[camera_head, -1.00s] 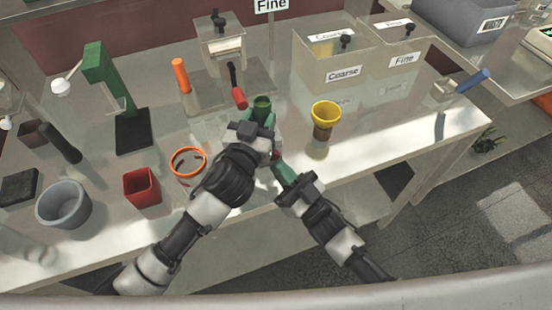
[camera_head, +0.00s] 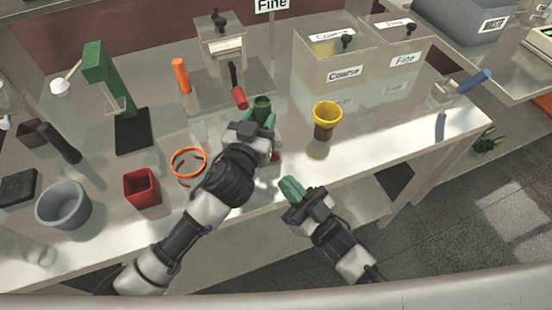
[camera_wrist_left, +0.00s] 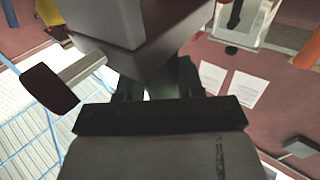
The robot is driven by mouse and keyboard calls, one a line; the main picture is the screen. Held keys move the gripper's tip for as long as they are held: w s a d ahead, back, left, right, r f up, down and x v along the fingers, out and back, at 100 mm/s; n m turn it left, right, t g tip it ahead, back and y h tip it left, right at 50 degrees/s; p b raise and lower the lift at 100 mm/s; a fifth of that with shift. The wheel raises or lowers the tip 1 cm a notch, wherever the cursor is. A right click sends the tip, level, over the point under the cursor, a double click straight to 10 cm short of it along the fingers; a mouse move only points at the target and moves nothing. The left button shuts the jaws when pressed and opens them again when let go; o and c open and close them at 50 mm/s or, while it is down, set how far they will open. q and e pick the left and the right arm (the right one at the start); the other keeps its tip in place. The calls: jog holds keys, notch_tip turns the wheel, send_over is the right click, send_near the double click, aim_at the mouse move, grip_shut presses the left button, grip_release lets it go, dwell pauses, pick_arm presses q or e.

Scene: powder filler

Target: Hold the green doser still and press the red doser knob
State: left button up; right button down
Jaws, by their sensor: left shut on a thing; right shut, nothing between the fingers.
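The doser (camera_head: 262,104) stands near the table's front edge in the head view, with its green round top showing and its lower body mostly hidden behind my left gripper. My left gripper (camera_head: 259,120) is shut on it, with green fingers on both sides. A small red knob (camera_head: 275,156) shows low at its front side. In the left wrist view, a grey block (camera_wrist_left: 150,35) fills the top middle, and a dark reddish knob on a pale stem (camera_wrist_left: 50,90) sticks out from it. My right gripper (camera_head: 291,187) is shut and empty, in front of the knob and apart from it.
A yellow-rimmed cup (camera_head: 326,115) stands right of the doser. An orange ring (camera_head: 188,163), a red cup (camera_head: 142,187) and a grey bowl (camera_head: 63,205) are to the left. Clear bins (camera_head: 335,65) stand at the back right.

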aim_at(274, 157)
dwell(0.3)
jog(key=s+d+f+n+g+h, duration=0.3)
jog(key=s+d+n+g, duration=0.2)
jog(key=n, duration=1.5)
jog(key=shift+v, duration=1.05)
jog(key=shift+w, duration=0.2)
jog(key=x, duration=0.4)
jog(key=w+d+x, duration=0.1)
jog(key=x, duration=0.6)
jog(key=shift+w+a+r, duration=0.1)
jog(key=shift+w+r, duration=0.15)
jog(key=shift+w, duration=0.25)
jog(key=shift+w+r, duration=0.1)
jog(key=shift+w, duration=0.5)
